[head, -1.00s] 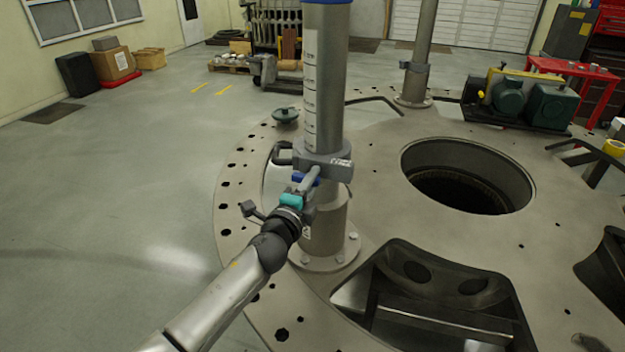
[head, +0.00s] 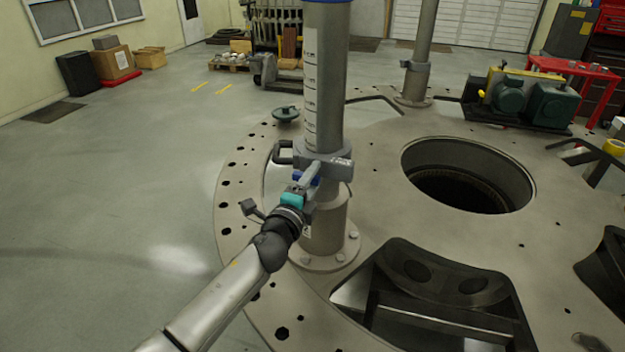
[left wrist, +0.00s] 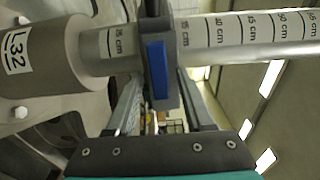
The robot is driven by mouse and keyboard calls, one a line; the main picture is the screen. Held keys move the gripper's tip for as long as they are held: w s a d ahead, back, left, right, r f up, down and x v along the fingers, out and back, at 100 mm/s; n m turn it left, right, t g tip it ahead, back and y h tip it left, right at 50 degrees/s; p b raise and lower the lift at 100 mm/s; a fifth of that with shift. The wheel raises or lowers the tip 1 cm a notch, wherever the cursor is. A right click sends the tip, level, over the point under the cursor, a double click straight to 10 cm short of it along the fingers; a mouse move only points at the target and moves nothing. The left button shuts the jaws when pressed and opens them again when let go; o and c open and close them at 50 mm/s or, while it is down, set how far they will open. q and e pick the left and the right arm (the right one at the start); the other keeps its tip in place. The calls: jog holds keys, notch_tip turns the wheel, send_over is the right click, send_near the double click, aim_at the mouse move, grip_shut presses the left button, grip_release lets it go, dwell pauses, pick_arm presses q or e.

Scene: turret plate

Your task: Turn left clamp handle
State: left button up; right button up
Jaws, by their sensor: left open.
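The left clamp (head: 322,158) is a grey collar around the tall steel post, with a dark loop handle on its left side. A blue handle part (head: 305,178) shows at its front; it also shows in the left wrist view (left wrist: 157,75). My left gripper (head: 311,172) is at the front of the clamp. In the left wrist view its two fingers lie on either side of the collar and blue part, open with gaps beside them. Whether either finger touches is unclear. My right gripper is not in view.
The post (head: 324,85) carries a centimetre scale and rises from the round plate (head: 385,200). A large hole (head: 467,180) lies to the right and a black bracket (head: 430,290) in front. A second post (head: 420,50) stands behind. The floor at left is clear.

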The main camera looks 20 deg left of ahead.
pick_arm(q)
jog(key=s+a+b, duration=0.1)
jog(key=s, duration=1.4)
jog(key=shift+a, duration=0.3)
jog(key=shift+s, duration=0.1)
